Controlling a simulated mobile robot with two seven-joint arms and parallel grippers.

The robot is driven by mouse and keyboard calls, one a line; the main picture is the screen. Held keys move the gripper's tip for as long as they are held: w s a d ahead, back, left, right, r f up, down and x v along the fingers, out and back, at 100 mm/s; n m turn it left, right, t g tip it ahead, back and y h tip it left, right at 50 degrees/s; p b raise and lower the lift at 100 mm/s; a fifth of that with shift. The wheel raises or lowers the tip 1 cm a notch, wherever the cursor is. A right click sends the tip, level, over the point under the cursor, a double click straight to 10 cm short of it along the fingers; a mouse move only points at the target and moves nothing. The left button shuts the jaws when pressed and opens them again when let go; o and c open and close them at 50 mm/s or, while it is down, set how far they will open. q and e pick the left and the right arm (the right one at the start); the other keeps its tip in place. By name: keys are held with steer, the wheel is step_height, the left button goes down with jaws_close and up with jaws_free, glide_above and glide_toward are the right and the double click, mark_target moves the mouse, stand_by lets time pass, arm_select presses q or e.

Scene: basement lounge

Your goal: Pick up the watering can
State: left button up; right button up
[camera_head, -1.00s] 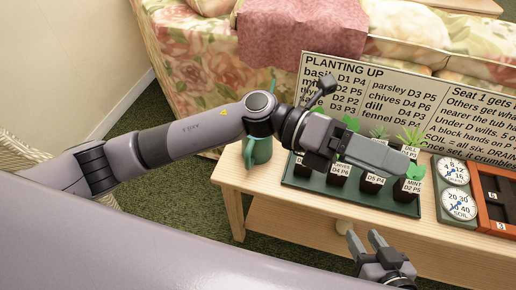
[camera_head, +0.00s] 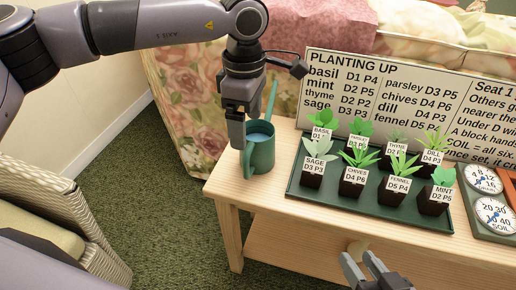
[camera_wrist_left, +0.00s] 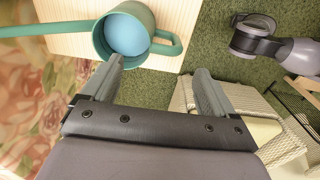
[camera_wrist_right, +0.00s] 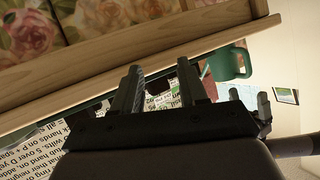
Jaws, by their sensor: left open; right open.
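The green watering can (camera_head: 262,155) stands upright on the left end of the wooden table, with pale blue water inside. Its spout points to the back and its handle faces front left. My left gripper (camera_head: 238,140) is open and hangs just above and left of the can, partly covering it. My right gripper (camera_head: 362,262) is open and empty in front of the table edge. The can also shows in the right wrist view (camera_wrist_right: 228,62).
A dark green tray (camera_head: 330,199) of several labelled potted plants stands right of the can. A planting sign (camera_head: 400,110) stands behind it. Dials (camera_head: 492,215) sit at the far right. A wicker chair (camera_head: 60,195) is at the left.

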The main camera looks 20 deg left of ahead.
mark_target(248, 148)
arm_select(q)
steer(key=f, duration=0.2)
steer(key=f+b, duration=0.1)
steer(key=f, duration=0.1)
steer(key=f+b, duration=0.1)
steer(key=f, duration=0.1)
steer(key=shift+s+d+f, duration=0.2)
steer(key=shift+s, duration=0.2)
steer(key=shift+r, duration=0.1)
steer(key=c, duration=1.6)
arm_select(e)
steer(key=shift+w+a+f+y, duration=0.15)
steer(key=shift+a+y, duration=0.15)
steer(key=shift+a, duration=0.15)
steer(key=shift+w+a+f+y, duration=0.1)
steer(key=shift+a+y, duration=0.2)
steer(key=shift+a, duration=0.1)
